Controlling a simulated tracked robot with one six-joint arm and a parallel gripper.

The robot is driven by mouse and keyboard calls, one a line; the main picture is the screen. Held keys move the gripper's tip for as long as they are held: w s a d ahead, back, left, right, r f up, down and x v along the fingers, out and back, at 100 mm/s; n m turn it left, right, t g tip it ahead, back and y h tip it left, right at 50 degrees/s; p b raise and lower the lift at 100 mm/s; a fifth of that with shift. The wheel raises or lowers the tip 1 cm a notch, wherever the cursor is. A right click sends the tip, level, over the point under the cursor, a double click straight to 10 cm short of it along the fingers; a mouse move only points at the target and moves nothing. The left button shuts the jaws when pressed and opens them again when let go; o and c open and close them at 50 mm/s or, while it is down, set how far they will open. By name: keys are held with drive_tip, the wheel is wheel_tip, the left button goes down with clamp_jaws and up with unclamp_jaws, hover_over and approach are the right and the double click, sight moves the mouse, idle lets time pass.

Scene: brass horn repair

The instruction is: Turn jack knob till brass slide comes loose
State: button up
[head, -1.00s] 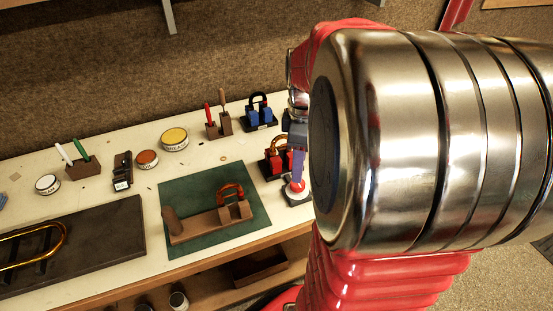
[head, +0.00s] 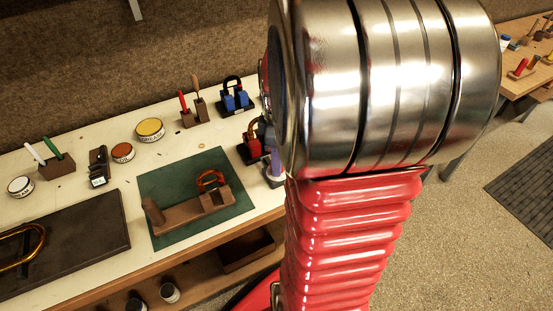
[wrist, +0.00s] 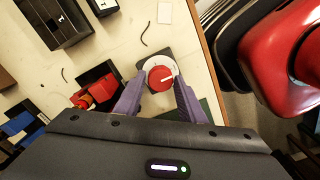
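A round red knob (wrist: 160,77) with a white mark sits on a white dial on a grey base in the wrist view. My gripper (wrist: 161,80) is open, its purple fingertips on either side of the knob with a thin gap. In the head view my gripper (head: 274,163) points down and the knob is mostly hidden. A red jack (wrist: 82,98) with a brass slide stands left of the knob; it also shows in the head view (head: 247,153). A brass slide (head: 211,178) stands in a wooden block (head: 185,212) on the green mat (head: 215,158).
A blue jack (head: 236,101) stands behind the red one. Tins (head: 150,129), tool blocks (head: 57,167) and a dark board (head: 80,238) occupy the bench's left and back. The bench's wooden edge (wrist: 208,70) runs close to the right of the knob.

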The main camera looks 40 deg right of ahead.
drive_tip(key=c, duration=0.6)
drive_tip(key=shift+a, duration=0.15)
drive_tip(key=shift+c, duration=0.5)
drive_tip(key=shift+m, duration=0.3)
